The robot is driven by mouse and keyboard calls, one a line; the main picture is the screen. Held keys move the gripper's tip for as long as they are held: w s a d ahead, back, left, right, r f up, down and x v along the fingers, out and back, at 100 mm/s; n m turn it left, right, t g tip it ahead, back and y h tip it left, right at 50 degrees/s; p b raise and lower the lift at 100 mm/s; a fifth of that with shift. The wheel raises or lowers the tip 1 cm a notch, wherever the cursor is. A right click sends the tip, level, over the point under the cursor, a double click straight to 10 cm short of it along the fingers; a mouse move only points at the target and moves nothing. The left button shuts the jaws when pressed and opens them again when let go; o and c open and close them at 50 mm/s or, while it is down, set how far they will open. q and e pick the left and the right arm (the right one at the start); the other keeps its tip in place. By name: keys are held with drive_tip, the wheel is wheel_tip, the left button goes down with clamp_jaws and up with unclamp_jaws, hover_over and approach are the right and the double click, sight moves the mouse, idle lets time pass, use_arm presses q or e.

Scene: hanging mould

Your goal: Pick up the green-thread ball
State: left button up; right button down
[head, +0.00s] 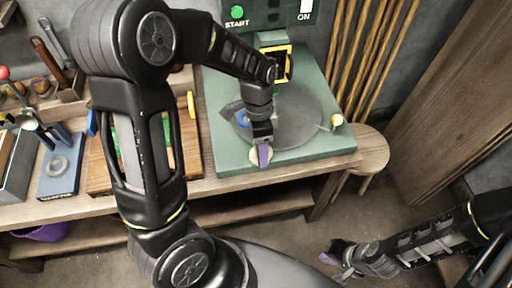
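I cannot make out a ball with green thread for certain. Several brownish balls (41,85) sit at the far left on a wooden rack; their threads are too small to tell. A small green spot (277,91) shows on the machine beside my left arm, and I cannot tell what it is. My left gripper (263,154) points down over the front of the machine's green base; its purple fingertip shows, but not whether it is open. My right gripper (336,258) hangs over the floor at the lower right, its fingers apart and empty, far from the balls.
The green machine (225,165) with a round plate (300,112) and START button (237,12) stands on the wooden bench (205,187). A cutting board (98,178) and blue block (62,165) lie left. Wooden poles (372,60) stand at the back right. A stool (372,150) stands beside the bench.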

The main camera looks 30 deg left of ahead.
use_arm(q)
drive_tip(key=shift+w, duration=0.1)
idle(0.5)
drive_tip(key=shift+w+r, duration=0.15)
drive_tip(key=shift+w, duration=0.15)
drive_tip(key=w+d+r+n+t, duration=0.1)
drive_tip(key=w+d+r+n, duration=0.1)
drive_tip(key=w+r+n, duration=0.5)
drive_tip(key=w+n, duration=0.3)
drive_tip(key=w, duration=0.2)
drive_tip(key=shift+t+h, duration=0.4)
drive_tip(key=shift+a, duration=0.1)
